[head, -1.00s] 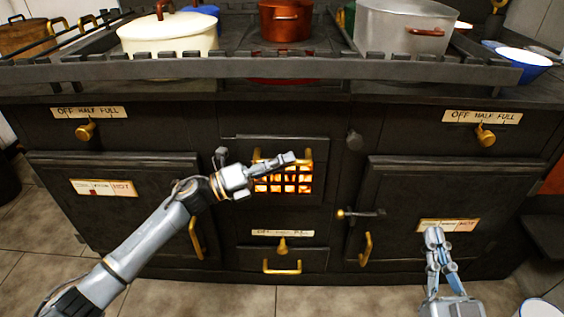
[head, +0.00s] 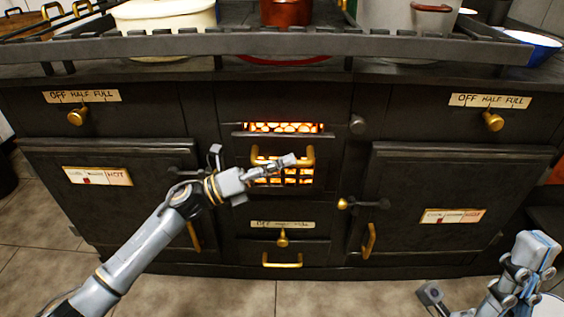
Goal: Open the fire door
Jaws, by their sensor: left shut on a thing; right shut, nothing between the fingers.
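The fire door (head: 325,168) is the dark panel with a glowing grate in the middle of the black stove. A glowing gap (head: 283,127) shows above its top edge, so it stands partly open. Its brass handle (head: 310,153) runs across the front. My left gripper (head: 284,163) is shut on this handle; its fingers hide part of the handle and grate. My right gripper (head: 538,250) is shut and empty at the lower right, in front of the stove and apart from it.
Closed oven doors stand left (head: 110,210) and right (head: 400,205) of the fire door. A latch (head: 365,204) lies just right of it. A drawer (head: 310,248) is below. Pots stand on the railed stovetop (head: 200,72). Tiled floor (head: 190,290) is clear in front.

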